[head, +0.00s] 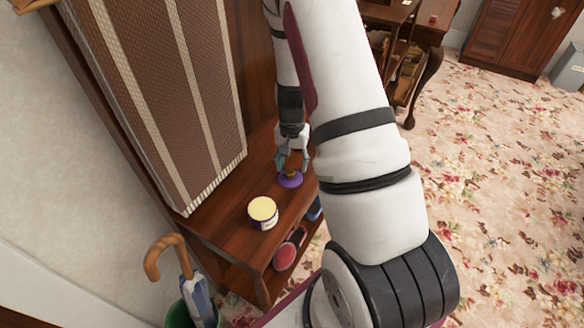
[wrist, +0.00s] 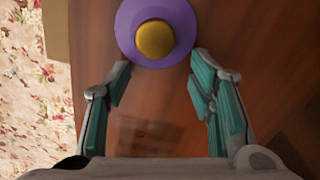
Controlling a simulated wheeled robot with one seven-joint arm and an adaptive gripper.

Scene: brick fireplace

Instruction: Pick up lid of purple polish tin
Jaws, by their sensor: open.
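The purple lid (head: 290,181) lies on the wooden bench, with a round yellow-brown knob on its middle. In the wrist view the lid (wrist: 128,22) is at the top edge, partly cut off, its knob (wrist: 155,39) facing the camera. My gripper (head: 291,165) is open just at the lid in the head view. In the wrist view its fingertips (wrist: 158,64) are spread on both sides, just below the lid in the picture, with nothing between them. The open tin (head: 263,211), with pale yellow contents, stands on the bench nearer the camera.
The wooden bench (head: 212,222) has a tall striped woven panel (head: 160,90) along its left side. Brushes or shoes (head: 287,250) sit on a lower shelf. An umbrella (head: 190,280) with a curved handle stands in front. Floral carpet (head: 500,200) lies open at right.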

